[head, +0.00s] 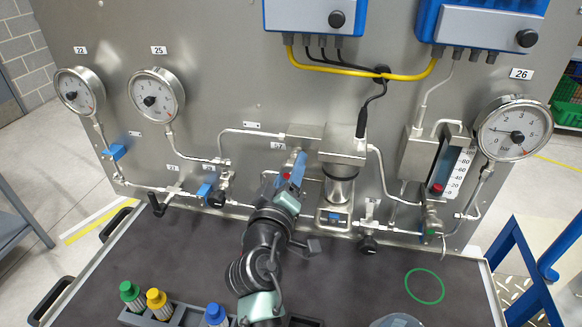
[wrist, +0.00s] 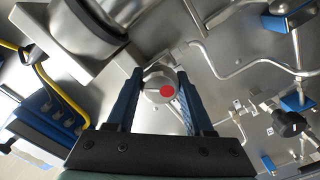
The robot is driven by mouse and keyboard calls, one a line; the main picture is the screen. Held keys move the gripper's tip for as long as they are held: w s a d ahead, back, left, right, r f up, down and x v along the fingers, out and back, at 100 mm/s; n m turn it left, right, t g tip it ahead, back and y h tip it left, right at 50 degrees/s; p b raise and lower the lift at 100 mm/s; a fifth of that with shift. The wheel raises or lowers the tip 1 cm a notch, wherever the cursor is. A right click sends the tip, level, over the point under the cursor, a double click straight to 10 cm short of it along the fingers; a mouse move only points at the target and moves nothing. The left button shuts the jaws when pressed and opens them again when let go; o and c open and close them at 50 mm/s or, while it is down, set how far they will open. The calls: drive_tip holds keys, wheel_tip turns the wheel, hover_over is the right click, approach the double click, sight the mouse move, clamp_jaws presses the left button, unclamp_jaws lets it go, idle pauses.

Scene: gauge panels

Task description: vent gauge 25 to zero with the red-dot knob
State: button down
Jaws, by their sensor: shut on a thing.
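Gauge 25 (head: 156,95) is a round white dial in a steel rim at the upper left of the panel in the head view. Its needle is too small to read surely. My gripper (head: 295,168) reaches the panel near its middle, below and right of the gauge. In the wrist view my gripper (wrist: 161,78) has its two blue fingers on either side of a round silver knob with a red dot (wrist: 166,91), shut on it. The dot sits toward the knob's lower right there. In the head view the gripper mostly hides the knob.
Gauge 22 (head: 80,91) is left of gauge 25, and gauge 26 (head: 514,128) is at the far right. Steel pipes, blue-handled valves (head: 114,152) and a filter bowl (head: 339,184) surround my gripper. The dark bench (head: 350,280) holds capped bottles at front left.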

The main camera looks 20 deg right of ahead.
drive_tip(key=shift+n+p, duration=0.6)
drive_tip(key=shift+n, duration=1.6)
drive_tip(key=shift+c, duration=1.5)
unclamp_jaws()
drive_tip(key=b+v, duration=0.3)
drive_tip(key=v, duration=1)
drive_tip(key=shift+r, duration=0.1)
